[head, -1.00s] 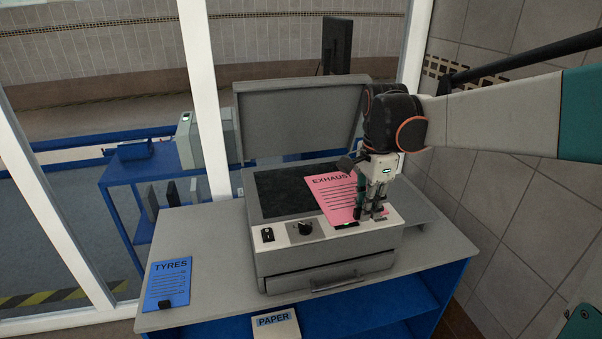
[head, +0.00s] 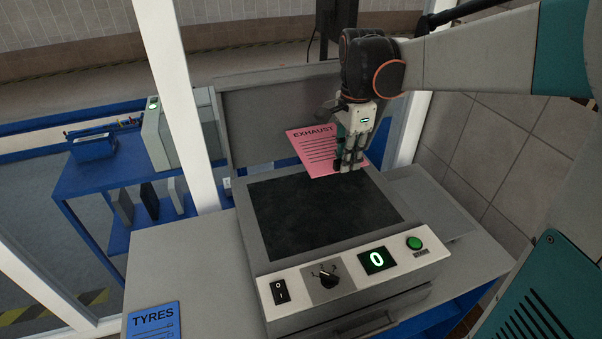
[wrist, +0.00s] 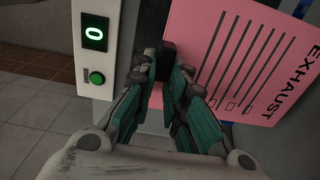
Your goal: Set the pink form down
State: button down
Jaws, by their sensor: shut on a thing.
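The pink form (head: 312,152), headed EXHAUST, is held up near the back of the copier's dark glass (head: 320,215), in front of the raised lid (head: 275,115). Whether it touches the glass is hard to tell. In the wrist view, the fingers of my gripper (wrist: 166,72) close around a small black tab at the edge of the pink form (wrist: 250,55). The fingers hide a bit of the form's right side in the head view.
The copier's front panel has a black switch (head: 280,291), a dial (head: 325,275), a display (head: 377,260) reading 0 and a green button (head: 414,243). A blue TYRES form (head: 153,322) lies on the grey counter (head: 180,260) at left. Most of the glass is bare.

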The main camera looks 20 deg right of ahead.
aim_at(339, 224)
notch_tip(339, 224, down, 20)
jog(key=shift+r, duration=0.1)
dwell(0.5)
jog(key=shift+b, duration=0.4)
jog(key=c, duration=1.6)
grip_release()
notch_tip(339, 224, up, 12)
jog(key=shift+p, duration=0.35)
